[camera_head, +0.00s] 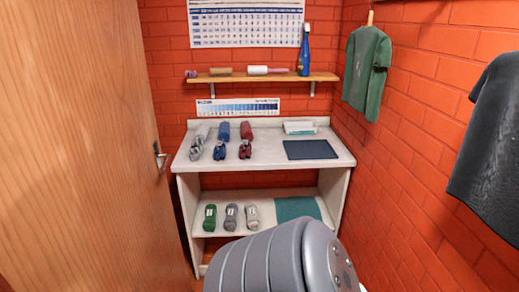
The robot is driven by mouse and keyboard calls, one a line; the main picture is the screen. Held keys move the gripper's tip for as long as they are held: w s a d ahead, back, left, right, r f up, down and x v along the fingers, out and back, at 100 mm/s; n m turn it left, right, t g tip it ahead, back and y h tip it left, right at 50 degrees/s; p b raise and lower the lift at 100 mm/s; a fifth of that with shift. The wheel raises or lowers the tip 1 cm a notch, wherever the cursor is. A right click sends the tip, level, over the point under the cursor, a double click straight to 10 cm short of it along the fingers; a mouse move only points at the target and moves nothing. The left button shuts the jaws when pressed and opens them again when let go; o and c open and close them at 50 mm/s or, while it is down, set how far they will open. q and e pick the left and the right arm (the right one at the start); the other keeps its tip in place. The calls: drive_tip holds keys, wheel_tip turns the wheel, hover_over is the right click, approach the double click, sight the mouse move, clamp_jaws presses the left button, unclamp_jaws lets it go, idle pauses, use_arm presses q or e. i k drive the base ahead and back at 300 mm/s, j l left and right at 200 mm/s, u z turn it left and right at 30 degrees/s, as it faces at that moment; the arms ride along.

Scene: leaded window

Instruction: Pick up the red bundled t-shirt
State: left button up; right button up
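Two red items lie on the white table top (265,157) ahead. One red bundle (246,130) is at the back, and another red item (245,150) with a dark or pale detail lies in front of it. They are too small to tell which is a t-shirt. Neither of my grippers is in view. A grey arm link of mine fills the bottom middle of the picture and hides part of the floor and the lower right of the table.
Blue items (220,151) and grey items (197,147) lie left of the red ones. A dark blue mat (310,149) and a white box (299,128) are to the right. The lower shelf holds rolled bundles (231,215). A wooden door (75,150) stands left; shirts hang right.

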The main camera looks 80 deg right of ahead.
sight(245, 148)
drive_tip(key=z, duration=2.25)
